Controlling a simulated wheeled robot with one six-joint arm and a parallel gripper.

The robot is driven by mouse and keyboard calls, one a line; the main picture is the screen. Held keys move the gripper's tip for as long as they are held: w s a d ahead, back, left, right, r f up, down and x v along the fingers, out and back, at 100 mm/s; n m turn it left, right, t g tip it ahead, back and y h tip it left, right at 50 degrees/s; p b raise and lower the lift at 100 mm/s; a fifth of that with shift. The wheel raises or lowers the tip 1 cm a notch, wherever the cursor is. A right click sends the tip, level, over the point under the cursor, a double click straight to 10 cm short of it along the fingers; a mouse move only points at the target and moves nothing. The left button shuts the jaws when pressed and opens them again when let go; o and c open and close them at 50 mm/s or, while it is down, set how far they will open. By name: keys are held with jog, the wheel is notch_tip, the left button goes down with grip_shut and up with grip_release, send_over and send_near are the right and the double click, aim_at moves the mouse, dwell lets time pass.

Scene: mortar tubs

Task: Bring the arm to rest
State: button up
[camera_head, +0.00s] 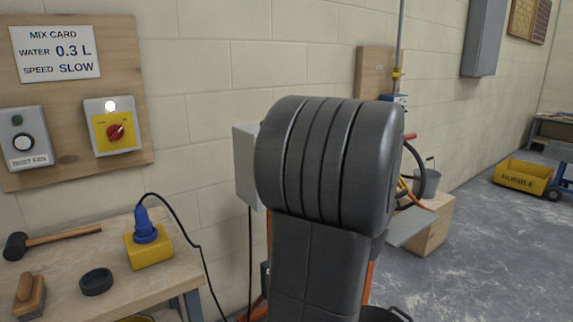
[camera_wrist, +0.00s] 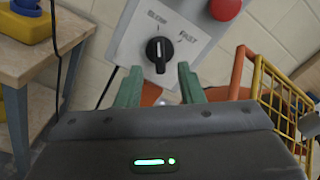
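In the wrist view my gripper (camera_wrist: 159,72) has two green fingers standing apart with nothing between them. Just beyond the fingertips is a grey control box (camera_wrist: 190,28) with a black knob (camera_wrist: 158,52) and a red button (camera_wrist: 225,8). The knob's white mark stands roughly upright, between the slow and fast labels. The fingers appear clear of the knob, though the exact gap is hard to judge. In the head view my dark arm fills the middle and hides the gripper and most of the grey box (camera_head: 245,165).
A workbench (camera_head: 75,262) stands at left with a mallet (camera_head: 50,241), a yellow socket block (camera_head: 148,250) and a black ring (camera_head: 96,281). A yellow wire guard (camera_wrist: 268,95) and orange frame are close right of the gripper. Floor at right is open before the yellow rubble tub (camera_head: 522,178).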

jog(key=x, duration=0.5)
jog(key=s+d+m+p, duration=0.5)
jog(key=s+m+p, duration=0.3)
jog(key=p, duration=0.4)
jog(key=shift+d+m, duration=0.4)
dwell(0.3)
jog(key=shift+f, duration=0.1)
